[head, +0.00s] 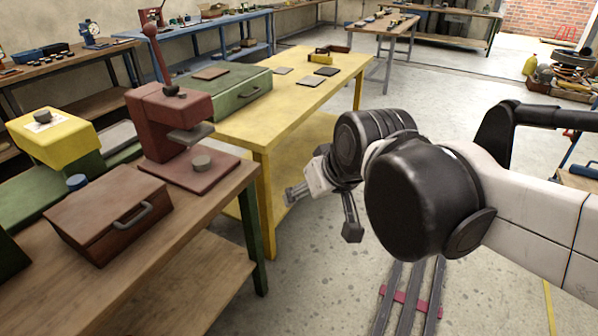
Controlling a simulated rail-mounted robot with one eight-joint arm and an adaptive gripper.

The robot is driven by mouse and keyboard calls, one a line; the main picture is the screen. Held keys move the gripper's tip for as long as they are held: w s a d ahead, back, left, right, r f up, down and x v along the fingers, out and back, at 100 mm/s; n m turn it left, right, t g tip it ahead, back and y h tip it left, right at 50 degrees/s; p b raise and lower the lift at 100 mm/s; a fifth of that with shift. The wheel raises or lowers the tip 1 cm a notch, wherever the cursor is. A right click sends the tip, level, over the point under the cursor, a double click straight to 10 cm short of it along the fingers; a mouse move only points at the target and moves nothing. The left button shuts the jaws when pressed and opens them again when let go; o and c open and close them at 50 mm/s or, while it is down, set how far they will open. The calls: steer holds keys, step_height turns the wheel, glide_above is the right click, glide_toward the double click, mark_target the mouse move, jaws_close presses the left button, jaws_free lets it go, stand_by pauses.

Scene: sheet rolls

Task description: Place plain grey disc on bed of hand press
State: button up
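The dark red hand press (172,118) stands upright at the back right corner of the wooden bench, with its lever raised. I cannot tell whether this piece is the plain grey disc or part of the press. My gripper (325,212) is right of the bench and press, over the floor. Its two fingers are spread wide with nothing visible between them. The wrist hides part of the gripper.
A red-brown case (110,212) with a grey handle lies on the wooden bench (203,205). A yellow machine (52,138) with a dark round knob stands left. A yellow table (262,125) behind holds a green case (226,92) and several flat plates.

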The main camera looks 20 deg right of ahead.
steer(key=s+d+f+m+h, duration=0.1)
steer(key=s+d+f, duration=0.1)
steer(key=s, duration=0.5)
steer(key=shift+s+d+f, duration=0.15)
steer(key=shift+d+f, duration=0.2)
steer(key=shift+f, duration=0.2)
steer(key=shift+r, duration=0.1)
steer(key=shift+r+p, duration=0.7)
steer(key=shift+p, duration=0.05)
